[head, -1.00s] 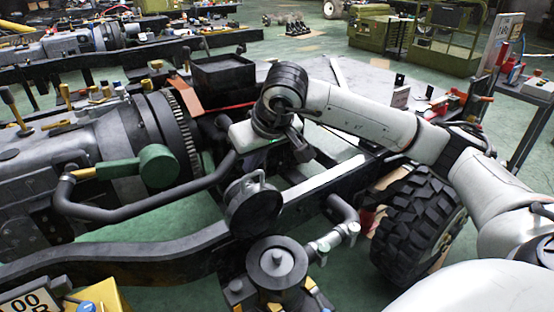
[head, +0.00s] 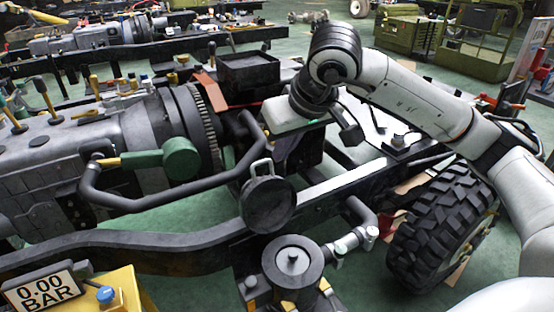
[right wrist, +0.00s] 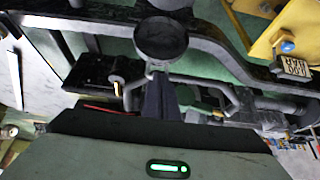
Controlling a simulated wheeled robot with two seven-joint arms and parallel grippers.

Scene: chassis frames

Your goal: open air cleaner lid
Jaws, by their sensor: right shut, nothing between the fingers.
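The lid also shows in the right wrist view (right wrist: 160,40). My right gripper (head: 281,150) is above and behind the lid, pointing down. In the wrist view its dark fingers (right wrist: 158,78) are closed together and empty, close to the handle in the picture; contact is not clear. My left gripper is out of view.
A bent grey pipe (head: 150,204) runs left of the lid beside the engine (head: 80,150). A chassis rail (head: 130,250) crosses the front. A large tyre (head: 440,228) stands at right. A yellow box with a pressure display (head: 45,290) is at lower left.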

